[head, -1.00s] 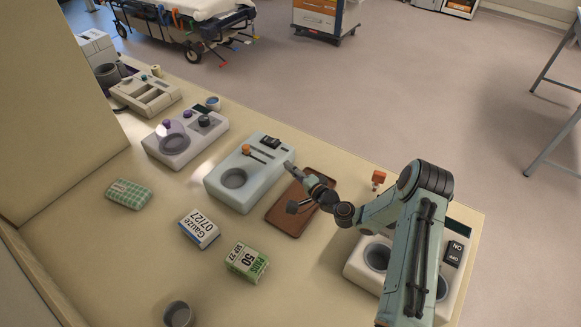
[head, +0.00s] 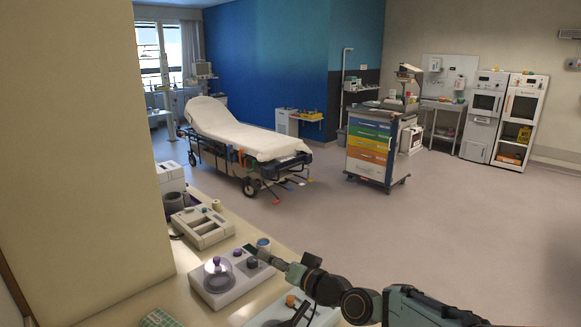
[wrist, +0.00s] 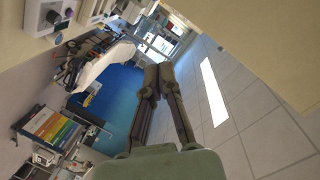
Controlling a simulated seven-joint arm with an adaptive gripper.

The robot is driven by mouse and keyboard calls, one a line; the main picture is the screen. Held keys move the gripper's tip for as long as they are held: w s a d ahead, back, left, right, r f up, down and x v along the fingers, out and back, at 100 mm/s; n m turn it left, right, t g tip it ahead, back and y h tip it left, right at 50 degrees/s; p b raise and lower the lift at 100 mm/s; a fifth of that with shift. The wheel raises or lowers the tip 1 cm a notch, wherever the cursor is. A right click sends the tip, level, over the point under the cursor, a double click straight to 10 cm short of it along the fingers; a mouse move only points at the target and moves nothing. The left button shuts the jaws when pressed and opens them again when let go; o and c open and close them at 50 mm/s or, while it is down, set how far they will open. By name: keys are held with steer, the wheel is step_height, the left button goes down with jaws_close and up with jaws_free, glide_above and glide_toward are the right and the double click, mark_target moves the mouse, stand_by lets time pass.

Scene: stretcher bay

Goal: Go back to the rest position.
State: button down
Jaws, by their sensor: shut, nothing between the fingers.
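My gripper (head: 268,257) reaches in from the lower right in the head view, its tip in front of the right edge of the white device with the purple knob (head: 212,298). In the wrist view my gripper (wrist: 157,74) shows its dark fingers close together with nothing between them. Beyond them are the room and the ceiling, so it points out into the room, clear of the counter. My forearm crosses the lower right of the head view. It partly hides the pale device with the orange knob (head: 290,300), which is also cut by the bottom edge.
The counter (head: 150,290) runs along the lower left beside a beige wall panel (head: 80,130). A beige compartment device (head: 203,228) and a small blue-topped cup (head: 263,243) stand on it. The stretcher (head: 245,138) and drawer cart (head: 372,150) are across open floor.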

steer(key=s+a+r+n+g+h, duration=0.2)
steer(key=s+n, duration=0.1)
steer(key=s, duration=0.5)
steer(key=s+d+f+g+h, duration=0.3)
steer(key=s+d+f, duration=0.1)
steer(key=s, duration=0.4)
steer(key=s+d+f+m+g+h, duration=0.1)
steer(key=s+d+f+g+h, duration=0.1)
steer(key=s+d, duration=0.3)
steer(key=s+d+f+m+g+h, duration=0.1)
steer(key=s+d+f+g+h, duration=0.2)
steer(key=s, duration=1)
step_height(320, 180, down, 3)
steer(key=shift+d+r+g+h, duration=0.15)
steer(key=shift+d+g+h, duration=0.15)
steer(key=shift+d+g, duration=0.7)
steer(key=shift+d+m, duration=0.15)
steer(key=shift+m, duration=0.15)
